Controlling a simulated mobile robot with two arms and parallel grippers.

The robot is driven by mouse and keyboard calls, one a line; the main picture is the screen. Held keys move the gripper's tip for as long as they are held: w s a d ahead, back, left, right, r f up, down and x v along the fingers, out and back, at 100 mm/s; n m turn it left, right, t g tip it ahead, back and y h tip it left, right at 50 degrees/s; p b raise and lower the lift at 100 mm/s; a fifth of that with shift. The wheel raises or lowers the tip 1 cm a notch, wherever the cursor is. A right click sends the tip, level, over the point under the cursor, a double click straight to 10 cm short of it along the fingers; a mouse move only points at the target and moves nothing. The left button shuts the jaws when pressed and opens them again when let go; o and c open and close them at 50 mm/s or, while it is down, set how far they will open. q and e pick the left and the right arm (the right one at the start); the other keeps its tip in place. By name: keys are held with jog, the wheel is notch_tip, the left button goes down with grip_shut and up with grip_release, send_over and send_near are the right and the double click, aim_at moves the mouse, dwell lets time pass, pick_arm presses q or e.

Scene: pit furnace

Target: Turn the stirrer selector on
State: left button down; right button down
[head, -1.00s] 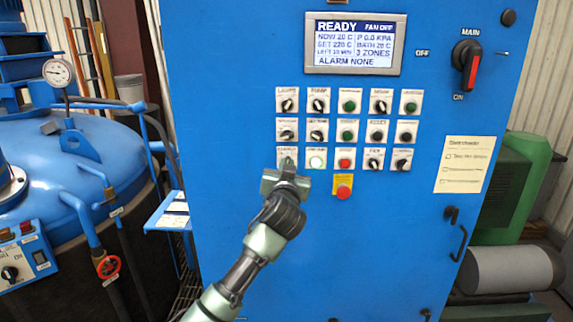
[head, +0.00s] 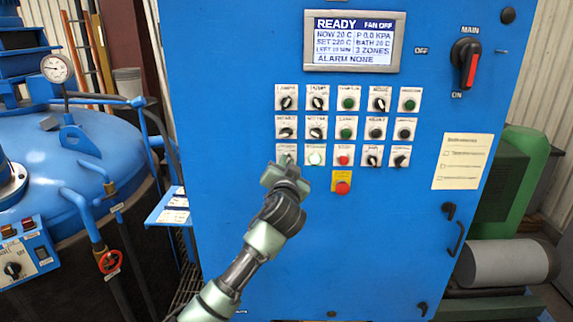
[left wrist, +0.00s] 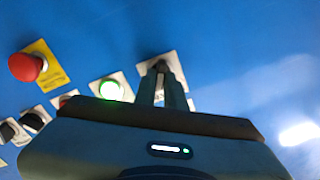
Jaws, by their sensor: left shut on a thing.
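The selector at the left end of the bottom row (head: 285,151) has a white label plate, too blurred to read. It also shows in the left wrist view (left wrist: 158,63), with its dark knob between my fingertips. My left gripper (head: 283,166) is shut on this knob, its body tilted. The gripper and its fingers hide most of the knob, so its exact angle is hard to tell. My right gripper is not in view.
A lit green-white button (head: 315,158) sits just right of the held selector. A red emergency button (head: 342,188) on a yellow plate is below the rows. Above, the display (head: 354,42) reads READY and ALARM NONE. Blue cabinet face below is clear.

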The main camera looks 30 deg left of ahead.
pick_arm(q)
jog(key=shift+f, duration=0.1)
jog(key=c, duration=1.5)
grip_release()
jog(key=b+v, duration=0.2)
jog(key=v, duration=0.6)
jog(key=shift+a+b, duration=0.1)
jog(key=shift+b, duration=0.3)
